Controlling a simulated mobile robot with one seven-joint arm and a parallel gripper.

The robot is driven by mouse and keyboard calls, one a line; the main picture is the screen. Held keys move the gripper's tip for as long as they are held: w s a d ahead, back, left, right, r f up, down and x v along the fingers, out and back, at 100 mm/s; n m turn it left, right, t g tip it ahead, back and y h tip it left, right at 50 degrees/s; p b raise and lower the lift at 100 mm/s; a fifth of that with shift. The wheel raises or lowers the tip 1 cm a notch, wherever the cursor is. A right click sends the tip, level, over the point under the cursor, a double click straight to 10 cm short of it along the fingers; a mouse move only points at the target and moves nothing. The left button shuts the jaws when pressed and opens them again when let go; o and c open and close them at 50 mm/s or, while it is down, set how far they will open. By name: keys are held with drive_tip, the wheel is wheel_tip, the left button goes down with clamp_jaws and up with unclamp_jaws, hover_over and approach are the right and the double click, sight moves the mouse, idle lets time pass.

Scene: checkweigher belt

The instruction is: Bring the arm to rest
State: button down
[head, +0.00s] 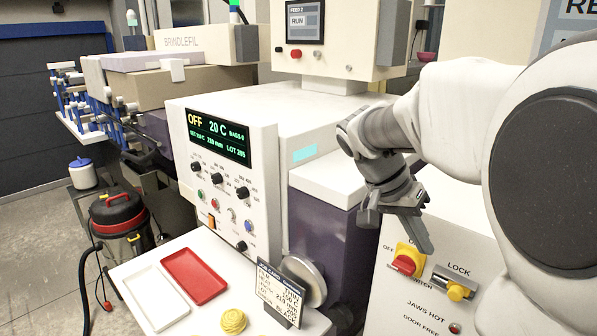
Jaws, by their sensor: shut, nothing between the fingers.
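My arm comes in from the right side of the head view, and its pale links fill much of that edge. My gripper (424,240) is dark grey, shut and empty, pointing down and slightly right. It hangs in front of the white cabinet (378,295), just above a red and yellow rotary switch (406,260). I cannot tell whether it touches the cabinet.
Left of the gripper stands a machine with a control panel (228,185) reading OFF and 20 C. A white shelf (215,270) below carries a red tray (194,276), a white tray (154,297), a yellow coil (233,321) and a card (280,294). A vacuum cleaner (120,222) stands on the floor.

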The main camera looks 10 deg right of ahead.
drive_tip(key=s+a+f+n+t+y+b, duration=0.1)
drive_tip(key=s+a+f+n+t+y, duration=0.1)
drive_tip(key=s+a+n, duration=0.3)
drive_tip(key=s+a+f+n+t+y+b, duration=0.2)
drive_tip(key=s+a+n, duration=0.4)
drive_tip(key=a, duration=0.3)
drive_tip(key=s+f+t+y, duration=0.1)
drive_tip(key=t+y, duration=0.1)
drive_tip(key=shift+s+a+t, duration=0.25)
drive_tip(key=shift+a+t, duration=0.1)
drive_tip(key=shift+t, duration=0.05)
drive_tip(key=shift+d, duration=0.2)
